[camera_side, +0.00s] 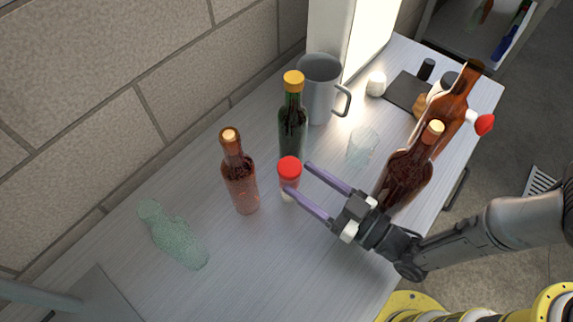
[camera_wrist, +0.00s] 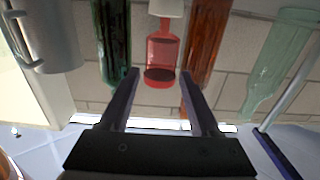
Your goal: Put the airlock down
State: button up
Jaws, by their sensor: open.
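The airlock (camera_side: 289,171) is a small red piece with a pale lower end, upright among the bottles in the side view. I cannot clearly see its base meeting the table. In the wrist view, which is upside down, the airlock (camera_wrist: 162,55) is see-through red with a white end at the top. My gripper (camera_side: 298,178) is open, with its two purple fingers pointing at the airlock. In the wrist view the airlock shows in the gap between the fingertips of my gripper (camera_wrist: 160,72), with space on both sides. The near finger covers part of its lower end in the side view.
A dark green bottle (camera_side: 292,128) and an amber bottle (camera_side: 240,178) stand close around the airlock. A grey mug (camera_side: 317,92) is behind. A clear glass (camera_side: 362,147) and brown bottles (camera_side: 405,178) are right. A pale green bottle (camera_side: 172,235) is left. The front table is clear.

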jog(key=v, duration=0.4)
jog(key=shift+s, duration=0.1)
jog(key=shift+o, duration=0.6)
jog(key=shift+s+d, duration=0.2)
jog(key=shift+d, duration=0.05)
jog(key=shift+o, duration=1.4)
jog(key=shift+s+d, duration=0.1)
jog(key=shift+d, duration=0.05)
